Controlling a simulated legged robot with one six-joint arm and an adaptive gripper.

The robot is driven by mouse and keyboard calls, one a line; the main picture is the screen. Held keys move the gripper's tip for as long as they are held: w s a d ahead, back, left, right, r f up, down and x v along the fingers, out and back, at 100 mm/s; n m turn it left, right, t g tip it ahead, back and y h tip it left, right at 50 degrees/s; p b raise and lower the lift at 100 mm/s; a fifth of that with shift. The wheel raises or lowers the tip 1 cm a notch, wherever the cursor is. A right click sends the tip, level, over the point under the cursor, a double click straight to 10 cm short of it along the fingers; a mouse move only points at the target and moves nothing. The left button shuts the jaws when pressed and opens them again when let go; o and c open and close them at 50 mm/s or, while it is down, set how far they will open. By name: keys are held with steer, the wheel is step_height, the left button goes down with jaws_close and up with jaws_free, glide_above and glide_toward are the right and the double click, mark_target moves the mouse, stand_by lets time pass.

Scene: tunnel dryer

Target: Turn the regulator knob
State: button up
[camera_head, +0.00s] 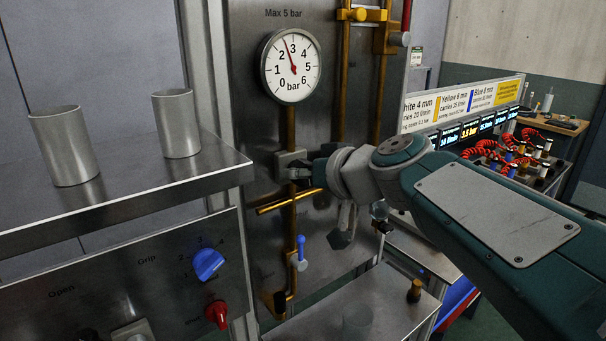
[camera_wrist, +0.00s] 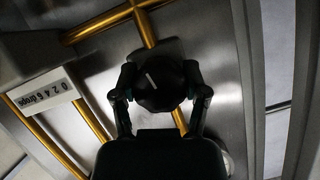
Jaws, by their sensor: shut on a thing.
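The regulator knob (camera_wrist: 153,88) is round and black with a white line across its face, in the middle of the wrist view. My gripper (camera_wrist: 160,82) has one finger on each side of the knob and is shut on it. In the head view my gripper (camera_head: 306,172) reaches the grey regulator body (camera_head: 288,160) on the vertical brass pipe; the knob is largely hidden there. The white pressure gauge (camera_head: 291,67) is above it, marked "Max 5 bar". Its red needle points between 2 and 3.
A metal shelf (camera_head: 130,185) with two metal cups stands at left, over a panel with a blue knob (camera_head: 208,264) and a red knob (camera_head: 217,314). A blue-handled valve (camera_head: 300,253) is below the regulator. Red coiled hoses (camera_head: 490,150) lie at right.

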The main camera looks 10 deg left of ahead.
steer(key=m+g+y, duration=0.1)
steer(key=m, duration=0.2)
steer(key=shift+f+y, duration=0.1)
steer(key=shift+y, duration=0.2)
steer(key=m+g+y, duration=0.1)
steer(key=m, duration=0.1)
steer(key=shift+m, duration=0.4)
steer(key=m+y, duration=0.1)
steer(key=m, duration=0.1)
steer(key=shift+m+y, duration=0.4)
steer(key=shift+f+m+y, duration=0.1)
steer(key=shift+m+y, duration=0.6)
steer(key=shift+m, duration=0.9)
steer(key=o, duration=1.1)
steer(key=shift+o, duration=0.2)
